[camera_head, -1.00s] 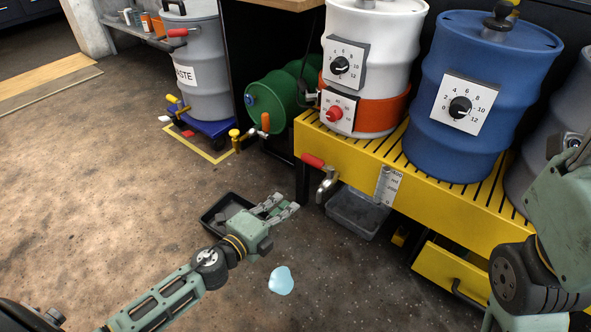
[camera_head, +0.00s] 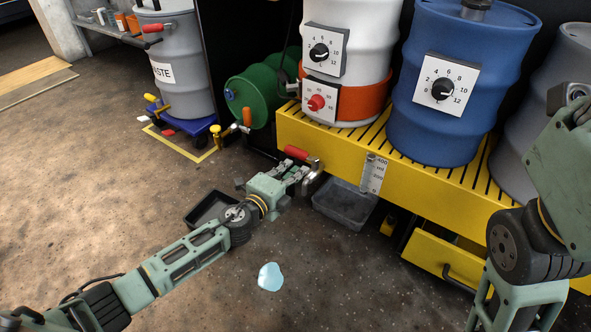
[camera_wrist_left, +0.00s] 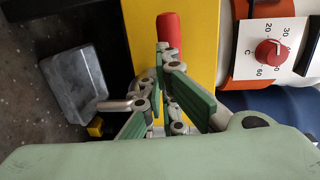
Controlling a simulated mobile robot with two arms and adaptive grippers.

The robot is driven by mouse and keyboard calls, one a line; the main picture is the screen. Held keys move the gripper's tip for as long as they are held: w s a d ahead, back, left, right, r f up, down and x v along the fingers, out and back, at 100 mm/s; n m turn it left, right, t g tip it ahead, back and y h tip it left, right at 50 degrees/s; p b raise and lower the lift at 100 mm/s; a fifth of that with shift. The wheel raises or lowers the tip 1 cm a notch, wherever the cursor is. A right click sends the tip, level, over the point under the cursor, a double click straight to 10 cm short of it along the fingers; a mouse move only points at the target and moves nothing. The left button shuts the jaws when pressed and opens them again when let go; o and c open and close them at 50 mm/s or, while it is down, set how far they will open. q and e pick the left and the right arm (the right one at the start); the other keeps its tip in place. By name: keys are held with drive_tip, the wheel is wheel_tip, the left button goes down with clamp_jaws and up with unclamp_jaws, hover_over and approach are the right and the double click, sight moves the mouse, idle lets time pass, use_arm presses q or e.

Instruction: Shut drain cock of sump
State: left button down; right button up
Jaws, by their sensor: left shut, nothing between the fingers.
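The sump is the yellow slatted tray (camera_head: 433,189) under the drums. Its drain cock, at the front left, has a red lever handle (camera_head: 296,152) and a metal spout (camera_head: 312,177). The lever points to the left along the sump front, across the line of the spout. My left gripper (camera_head: 302,171) is shut and empty, just below the lever and close against the cock. In the left wrist view the fingertips (camera_wrist_left: 163,56) lie by the inner end of the red lever (camera_wrist_left: 169,31); contact is unclear. The cock's body is partly hidden. My right gripper is out of view.
A grey bin (camera_head: 345,205) stands below the spout, and a black tray (camera_head: 207,208) lies on the floor behind my left wrist. A green drum (camera_head: 250,99) lies beyond the cock. A light blue puddle (camera_head: 270,277) is on otherwise open floor.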

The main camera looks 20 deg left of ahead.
sight(301, 155)
use_arm(q)
drive_tip(key=shift+w+d+r, duration=0.1)
drive_tip(key=shift+w+d, duration=0.1)
drive_tip(key=shift+w, duration=0.4)
drive_tip(key=shift+w+a+r, duration=0.1)
drive_tip(key=shift+w+r, duration=0.05)
drive_tip(key=shift+w, duration=0.4)
